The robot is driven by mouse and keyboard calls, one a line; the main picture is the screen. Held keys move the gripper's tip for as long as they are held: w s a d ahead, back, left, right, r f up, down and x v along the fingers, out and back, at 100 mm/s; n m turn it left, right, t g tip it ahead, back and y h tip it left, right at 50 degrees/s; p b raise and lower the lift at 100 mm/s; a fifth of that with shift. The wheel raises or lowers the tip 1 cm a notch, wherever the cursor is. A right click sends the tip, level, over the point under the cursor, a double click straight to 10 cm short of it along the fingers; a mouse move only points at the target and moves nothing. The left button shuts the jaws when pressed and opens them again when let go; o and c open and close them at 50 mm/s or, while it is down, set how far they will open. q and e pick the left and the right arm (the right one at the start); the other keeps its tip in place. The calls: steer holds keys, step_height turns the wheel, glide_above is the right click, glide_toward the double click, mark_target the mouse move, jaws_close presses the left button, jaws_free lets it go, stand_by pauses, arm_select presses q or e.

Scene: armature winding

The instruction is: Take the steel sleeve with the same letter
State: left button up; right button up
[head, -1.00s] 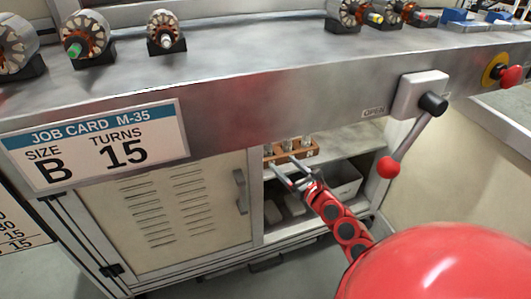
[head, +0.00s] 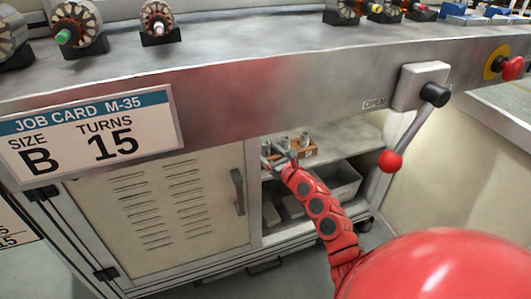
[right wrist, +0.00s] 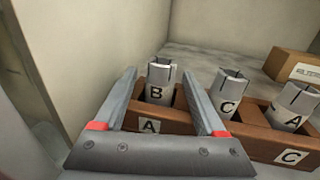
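The job card (head: 92,135) on the bench front reads size B, turns 15. A brown rack (right wrist: 170,122) stands on the cabinet's upper shelf and also shows in the head view (head: 306,154). It holds steel sleeves lettered B (right wrist: 159,92), C (right wrist: 228,103) and A (right wrist: 291,117). The B sleeve is upright at the rack's left end, above a label A; the right end's label is C. My right gripper (right wrist: 160,74) is open, its fingers on either side of the B sleeve, without visible grip. My left gripper is out of view.
The cabinet's louvred door (head: 160,210) is left of the opening. A cardboard box (right wrist: 293,64) sits behind the rack. A grey bin (head: 335,182) is below the shelf. A red-knobbed lever (head: 410,130) hangs at right. Several armatures stand on the bench.

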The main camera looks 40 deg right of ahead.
jaws_close()
steer(key=shift+r, duration=0.1)
